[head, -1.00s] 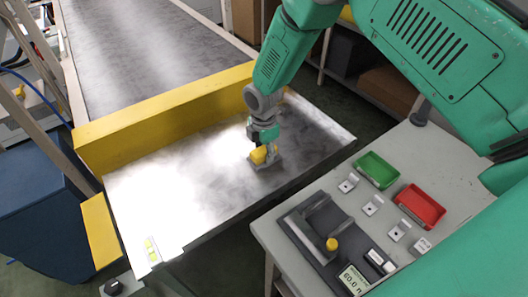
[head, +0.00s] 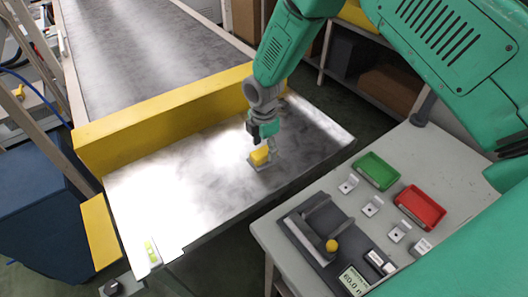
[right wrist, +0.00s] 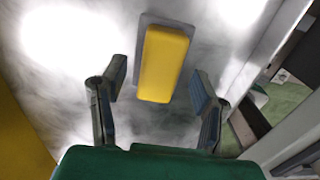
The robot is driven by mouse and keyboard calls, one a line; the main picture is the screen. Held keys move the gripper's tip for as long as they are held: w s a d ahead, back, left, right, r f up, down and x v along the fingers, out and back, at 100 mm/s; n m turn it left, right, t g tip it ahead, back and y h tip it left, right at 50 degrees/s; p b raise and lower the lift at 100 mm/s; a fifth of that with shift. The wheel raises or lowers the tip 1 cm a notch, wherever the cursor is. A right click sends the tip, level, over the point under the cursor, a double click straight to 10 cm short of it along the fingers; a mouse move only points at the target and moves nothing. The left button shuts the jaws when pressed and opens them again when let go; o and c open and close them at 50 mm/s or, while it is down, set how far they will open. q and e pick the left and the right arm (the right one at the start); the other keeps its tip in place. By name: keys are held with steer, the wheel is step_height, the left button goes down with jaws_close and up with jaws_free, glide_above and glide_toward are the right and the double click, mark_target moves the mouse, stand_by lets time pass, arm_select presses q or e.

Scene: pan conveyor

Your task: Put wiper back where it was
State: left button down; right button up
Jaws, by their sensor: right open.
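The wiper has a yellow block handle on a grey base. It lies on the shiny metal plate (head: 180,205) at the end of the conveyor. In the head view the wiper (head: 260,156) sits right of the plate's middle, just below my right gripper (head: 262,140). In the right wrist view the wiper (right wrist: 165,62) lies ahead of and between the two spread fingers of my right gripper (right wrist: 158,95), which are open and apart from it. My left gripper is not in view.
A yellow barrier (head: 165,118) crosses between plate and conveyor belt (head: 150,50). A small level (head: 151,252) lies at the plate's front-left corner.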

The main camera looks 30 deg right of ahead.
mark_target(264, 151)
step_height(264, 151, up, 10)
steer(key=shift+f, duration=0.25)
steer(key=shift+s+a, duration=0.1)
stand_by(0.4)
